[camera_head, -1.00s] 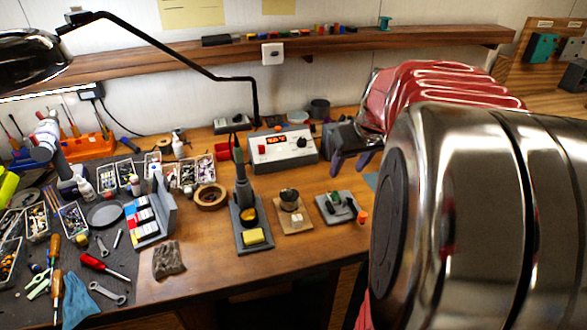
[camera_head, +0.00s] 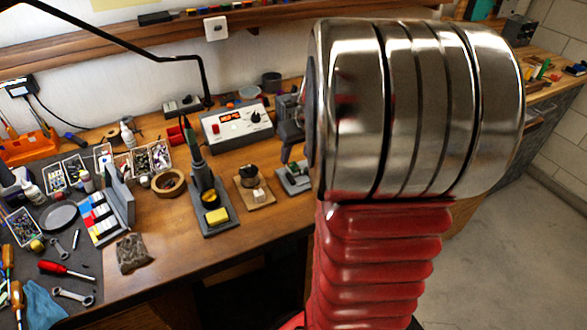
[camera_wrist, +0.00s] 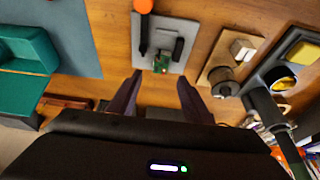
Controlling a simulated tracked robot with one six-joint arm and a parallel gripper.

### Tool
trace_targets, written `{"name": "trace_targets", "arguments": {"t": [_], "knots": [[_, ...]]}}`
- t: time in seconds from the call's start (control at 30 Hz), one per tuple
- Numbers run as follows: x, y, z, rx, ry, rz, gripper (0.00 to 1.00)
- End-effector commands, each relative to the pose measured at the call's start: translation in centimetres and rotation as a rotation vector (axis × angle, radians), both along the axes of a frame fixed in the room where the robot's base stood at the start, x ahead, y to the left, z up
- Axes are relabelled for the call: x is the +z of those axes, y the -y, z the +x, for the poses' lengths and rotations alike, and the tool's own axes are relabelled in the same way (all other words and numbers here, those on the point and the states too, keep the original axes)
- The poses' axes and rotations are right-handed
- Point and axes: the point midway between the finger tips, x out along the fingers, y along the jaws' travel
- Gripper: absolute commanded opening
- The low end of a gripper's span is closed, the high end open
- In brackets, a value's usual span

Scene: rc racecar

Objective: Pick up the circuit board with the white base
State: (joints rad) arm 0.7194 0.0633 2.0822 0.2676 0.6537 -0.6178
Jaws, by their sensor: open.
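The circuit board (camera_wrist: 161,63) is a small green piece on a pale grey-white base (camera_wrist: 172,30), lying flat on the wooden bench in the wrist view. A black rod-like part and a grey block sit on the same base. In the head view the base (camera_head: 292,178) is partly hidden behind my arm. My gripper (camera_wrist: 159,80) is open and empty, its two dark fingers spread apart. In the wrist view the fingertips lie just below the base, either side of the board's column. Their height above the bench is unclear.
Left of the base in the head view stand a wooden block with small parts (camera_head: 254,187) and a soldering iron stand (camera_head: 212,216). A white control box (camera_head: 237,125) is behind. In the wrist view an orange cap (camera_wrist: 144,5) sits by the base, and a teal object (camera_wrist: 27,48) lies left.

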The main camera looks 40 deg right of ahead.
Motion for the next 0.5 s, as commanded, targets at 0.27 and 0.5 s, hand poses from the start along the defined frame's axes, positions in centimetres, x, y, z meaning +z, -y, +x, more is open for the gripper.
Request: {"name": "trace_targets", "arguments": {"t": [0.27,0.5], "knots": [[-0.1,0.0,0.0,0.0,-0.001,0.0,0.45],[-2.5,0.1,0.7,0.002,-0.003,0.003,0.45]]}}
